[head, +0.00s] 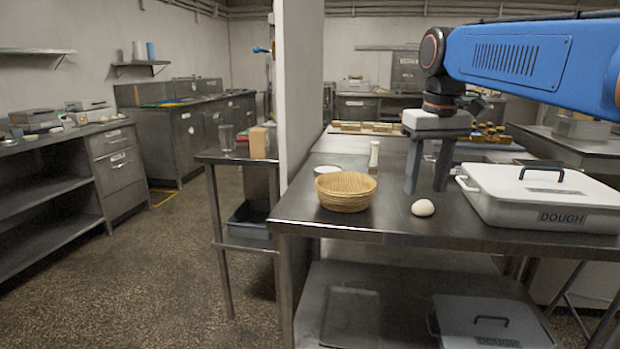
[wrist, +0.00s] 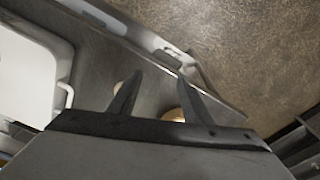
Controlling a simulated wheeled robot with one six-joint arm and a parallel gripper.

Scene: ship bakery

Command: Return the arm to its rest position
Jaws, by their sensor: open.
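My blue arm (head: 535,62) reaches in from the right in the head view. My gripper (head: 428,172) points down above the steel table, with its two dark fingers apart and nothing between them. A round pale dough ball (head: 423,208) sits on the table just below and in front of the fingers. In the wrist view the open gripper (wrist: 158,92) shows over the table, with part of the dough ball (wrist: 118,87) beside the left finger. A wicker basket (head: 346,191) stands left of the gripper; part of it (wrist: 173,114) shows between the fingers in the wrist view.
A white lidded bin marked DOUGH (head: 545,195) stands close right of the gripper. A white bottle (head: 374,157) and a small white dish (head: 327,170) stand behind the basket. A wall panel (head: 301,80) rises at the table's left. The floor (head: 165,265) at left is open.

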